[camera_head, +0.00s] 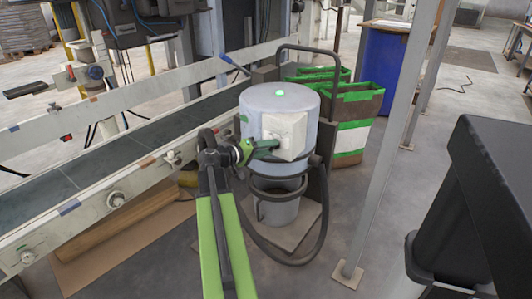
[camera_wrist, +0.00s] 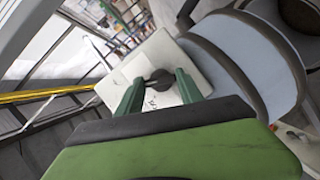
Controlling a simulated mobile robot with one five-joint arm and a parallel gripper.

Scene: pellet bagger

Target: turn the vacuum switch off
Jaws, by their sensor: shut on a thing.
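The vacuum (camera_head: 262,100) is a pale blue-grey drum with a green light (camera_head: 280,93) on top. A white switch box (camera_head: 292,130) sits on its near side. In the wrist view, the box face (camera_wrist: 118,86) carries a dark round knob (camera_wrist: 160,77), the vacuum switch. My gripper (camera_head: 272,144) reaches the box from the left. In the wrist view, my gripper's green fingers (camera_wrist: 160,84) are shut on the knob, one on each side. The knob is hidden in the head view, and its exact setting cannot be read.
A conveyor (camera_head: 130,143) runs along the left. A grey post (camera_head: 392,140) stands right of the vacuum. Green-trimmed bags (camera_head: 357,115) and a blue bin (camera_head: 383,62) stand behind it. A black hose (camera_head: 252,232) loops low in front. Floor between post and vacuum is clear.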

